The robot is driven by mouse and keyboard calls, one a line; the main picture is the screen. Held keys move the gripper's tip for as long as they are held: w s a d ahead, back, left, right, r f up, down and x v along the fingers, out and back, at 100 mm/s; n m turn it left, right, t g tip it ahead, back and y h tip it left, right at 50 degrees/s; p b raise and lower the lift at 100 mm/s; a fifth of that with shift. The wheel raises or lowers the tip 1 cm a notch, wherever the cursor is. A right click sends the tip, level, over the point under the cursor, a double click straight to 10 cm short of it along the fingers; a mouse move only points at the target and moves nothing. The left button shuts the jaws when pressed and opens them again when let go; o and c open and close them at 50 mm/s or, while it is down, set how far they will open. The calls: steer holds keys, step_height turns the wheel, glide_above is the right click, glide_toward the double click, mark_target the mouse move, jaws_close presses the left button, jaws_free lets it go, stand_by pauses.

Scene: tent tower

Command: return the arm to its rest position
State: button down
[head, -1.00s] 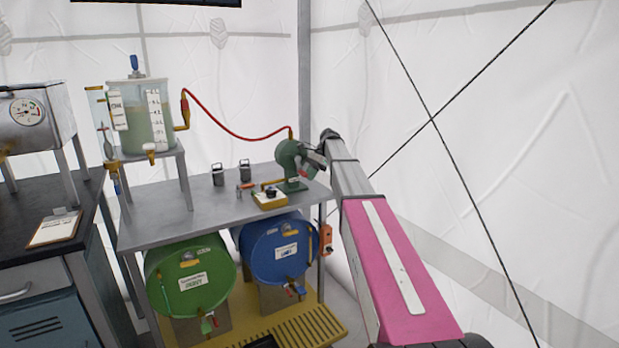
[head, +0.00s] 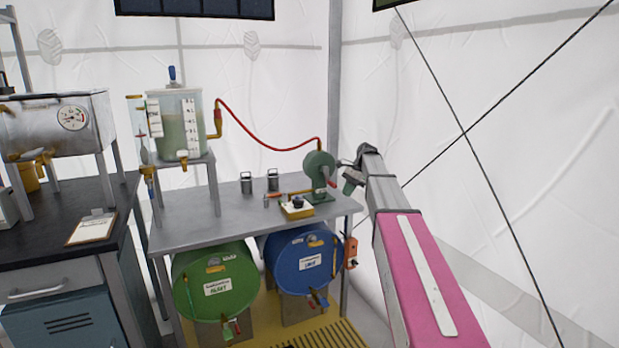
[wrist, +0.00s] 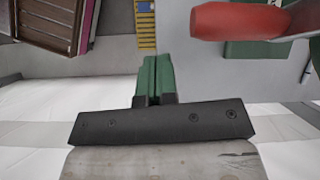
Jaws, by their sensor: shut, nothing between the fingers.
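My arm, with a pink section and grey links, reaches in from the lower right of the head view. My gripper (head: 350,180) is at its far end, just right of the green pump (head: 319,170) at the right end of the grey metal table. In the wrist view my gripper's green fingers (wrist: 155,78) are together with nothing between them. A red handle (wrist: 238,21) shows close by at the upper right of the wrist view, apart from the fingers.
The grey table (head: 235,232) also holds a clear tank (head: 173,125) on a stand, joined to the pump by a red hose (head: 262,140). A green drum (head: 215,285) and a blue drum (head: 300,260) lie beneath. White tent wall (head: 520,150) and black cords are at right.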

steer(key=s+f+n+h, duration=0.1)
steer(key=s+f+n, duration=0.3)
steer(key=s+f, duration=0.4)
steer(key=s+f+n+t+h, duration=0.1)
steer(key=s+f+n, duration=0.3)
steer(key=s+f, duration=0.5)
steer(key=s+a+f+n+t+h, duration=0.1)
steer(key=s+f+n+h, duration=0.2)
steer(key=s+f, duration=0.6)
steer(key=s, duration=0.9)
steer(key=shift+f+n, duration=0.2)
steer(key=shift+n, duration=0.2)
